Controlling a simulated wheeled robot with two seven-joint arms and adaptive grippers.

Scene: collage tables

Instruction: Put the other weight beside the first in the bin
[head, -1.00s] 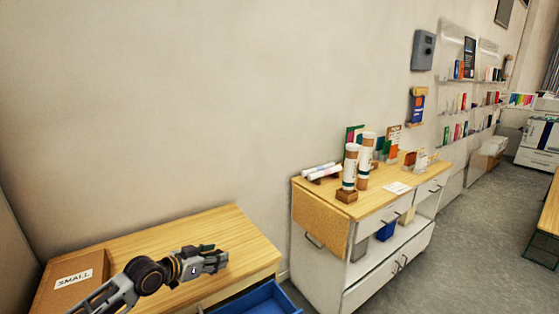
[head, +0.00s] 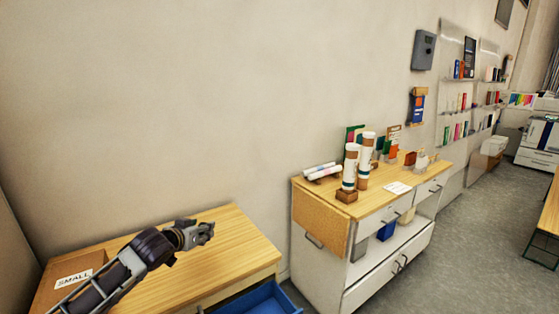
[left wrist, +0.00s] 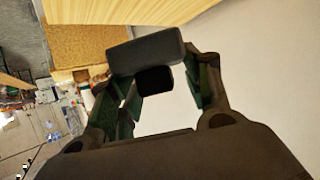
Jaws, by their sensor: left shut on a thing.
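My left gripper (head: 206,232) is above the near wooden table in the head view. In the left wrist view, my left gripper (left wrist: 160,88) is shut on a dark grey weight (left wrist: 145,50). A black part shows below its block-shaped end. The weight cannot be made out in the head view. A blue open container (head: 262,300), which may be the bin, shows at the bottom edge, to the right of and below the gripper. Its inside is mostly cut off, so I cannot see a first weight. My right gripper is out of view.
A brown box marked SMALL (head: 70,282) stands at the left of the wooden table (head: 235,245). A white cabinet (head: 320,262) with tubes and cards on top stands to the right, beyond a gap. Grey floor (head: 450,250) is open farther right.

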